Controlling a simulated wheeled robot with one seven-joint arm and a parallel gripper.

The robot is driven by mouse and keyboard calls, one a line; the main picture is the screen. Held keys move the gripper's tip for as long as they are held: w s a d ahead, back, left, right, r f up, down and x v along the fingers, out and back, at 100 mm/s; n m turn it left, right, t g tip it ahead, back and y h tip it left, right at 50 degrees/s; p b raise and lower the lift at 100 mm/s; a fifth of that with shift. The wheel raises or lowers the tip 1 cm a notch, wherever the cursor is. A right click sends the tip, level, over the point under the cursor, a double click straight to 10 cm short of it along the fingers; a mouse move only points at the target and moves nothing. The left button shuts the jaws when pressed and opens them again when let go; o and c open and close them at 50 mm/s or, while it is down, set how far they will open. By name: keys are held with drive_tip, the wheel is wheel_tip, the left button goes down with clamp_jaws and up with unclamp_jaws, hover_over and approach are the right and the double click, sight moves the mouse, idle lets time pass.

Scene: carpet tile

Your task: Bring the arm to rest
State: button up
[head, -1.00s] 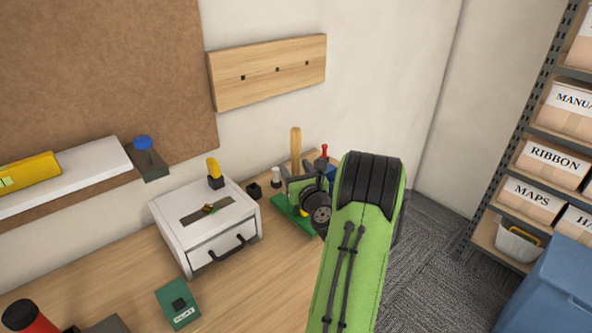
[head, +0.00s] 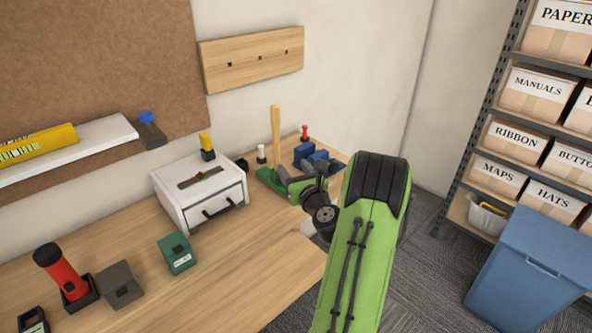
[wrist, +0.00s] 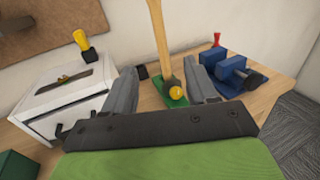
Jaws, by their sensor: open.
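My arm, with its green cover and black end, reaches up from the bottom of the head view, right of the wooden table (head: 230,270). In the wrist view my gripper (wrist: 162,68) is open, its two grey fingers wide apart with nothing between them. Beyond the fingers a wooden handle (head: 276,135) stands upright at a green base (head: 270,179). In the head view the wrist partly hides the fingers.
A white drawer box (head: 202,196) stands on the table, left of my gripper. A red torch-like object (head: 66,274), a grey box (head: 119,285) and a green box (head: 177,253) stand front left. A blue bin (head: 530,270) and shelves are right.

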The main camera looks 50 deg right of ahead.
drive_tip(key=shift+s+a+r, duration=0.1)
drive_tip(key=shift+s, duration=0.1)
